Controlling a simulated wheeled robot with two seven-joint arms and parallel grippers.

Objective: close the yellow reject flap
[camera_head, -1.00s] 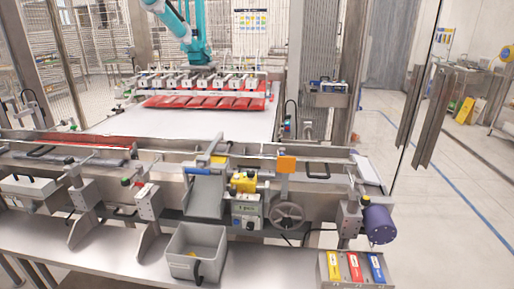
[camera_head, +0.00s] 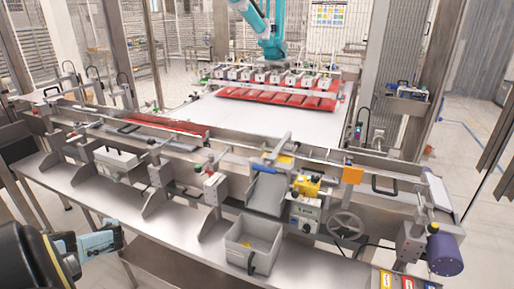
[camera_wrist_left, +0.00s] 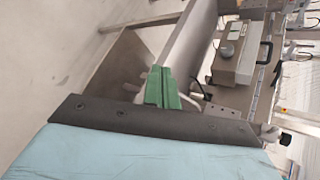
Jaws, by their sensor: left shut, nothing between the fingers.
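A small yellow piece (camera_head: 284,159), possibly the reject flap, shows at the top of the grey sloping chute (camera_head: 267,192) on the conveyor's front side. It is partly hidden by a bracket, and I cannot tell how far it stands open. My left gripper (camera_head: 117,233) is at the lower left in the head view, in front of the bench and well away from the chute. In the left wrist view its green fingers (camera_wrist_left: 163,88) are together with nothing between them. My right gripper is not in view.
A grey bin (camera_head: 252,243) stands below the chute. A yellow unit (camera_head: 307,186), a control box (camera_head: 304,215), a handwheel (camera_head: 347,224) and a purple motor (camera_head: 445,254) sit to its right. An orange plate (camera_head: 352,174) stands above. Brackets line the steel bench's front.

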